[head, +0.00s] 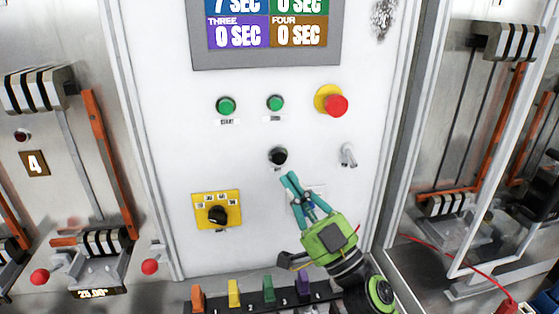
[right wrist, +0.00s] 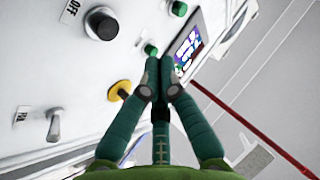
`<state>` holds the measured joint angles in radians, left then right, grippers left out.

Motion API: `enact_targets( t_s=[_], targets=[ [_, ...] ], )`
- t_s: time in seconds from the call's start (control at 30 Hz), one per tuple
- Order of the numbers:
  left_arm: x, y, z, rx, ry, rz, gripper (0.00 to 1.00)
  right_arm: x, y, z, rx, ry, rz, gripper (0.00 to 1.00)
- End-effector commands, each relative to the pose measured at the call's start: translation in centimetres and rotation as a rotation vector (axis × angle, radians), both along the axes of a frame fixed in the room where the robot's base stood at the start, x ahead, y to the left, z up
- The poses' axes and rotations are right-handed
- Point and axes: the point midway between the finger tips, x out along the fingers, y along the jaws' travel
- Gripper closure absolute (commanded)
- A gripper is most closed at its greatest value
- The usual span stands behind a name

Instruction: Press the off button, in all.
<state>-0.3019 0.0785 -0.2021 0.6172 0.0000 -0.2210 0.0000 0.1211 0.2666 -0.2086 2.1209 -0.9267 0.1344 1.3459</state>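The off button is a round black knob (head: 279,156) in a pale ring, in the middle of the white panel. It also shows in the right wrist view (right wrist: 102,24), beside a label reading OFF. My right gripper (head: 288,178) is just below the button in the head view, with its teal fingers pointing up at it. In the right wrist view the fingers (right wrist: 160,70) are together with nothing between them. The fingertips look apart from the button there. My left gripper is not in view.
Two green buttons (head: 226,105) and a red mushroom button (head: 336,105) on yellow sit above. A toggle switch (head: 348,155) is to the right. A yellow-plated dial (head: 217,211) is lower left. Colored switches (head: 234,293) line the bottom. A screen (head: 267,32) tops the panel.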

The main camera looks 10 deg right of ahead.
Motion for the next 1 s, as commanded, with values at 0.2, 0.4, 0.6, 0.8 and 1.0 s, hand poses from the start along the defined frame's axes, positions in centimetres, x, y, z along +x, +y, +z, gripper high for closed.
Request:
enact_targets(
  t_s=[0.2,0.4,0.6,0.8,1.0],
  targets=[
    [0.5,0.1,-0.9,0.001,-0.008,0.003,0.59,3.1,0.0,-0.1,0.001,-0.001,0.000,1.00],
    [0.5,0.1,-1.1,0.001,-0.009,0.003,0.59,4.8,0.0,-0.1,0.001,0.000,0.001,1.00],
    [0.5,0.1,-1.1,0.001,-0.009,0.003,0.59,5.2,0.0,0.0,0.000,0.000,0.000,1.00],
    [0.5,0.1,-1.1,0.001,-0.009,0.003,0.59,5.2,0.0,0.0,0.000,0.000,0.000,1.00],
    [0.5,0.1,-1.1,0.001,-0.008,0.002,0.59,5.2,0.0,0.0,0.000,0.000,0.000,1.00]
  ],
)
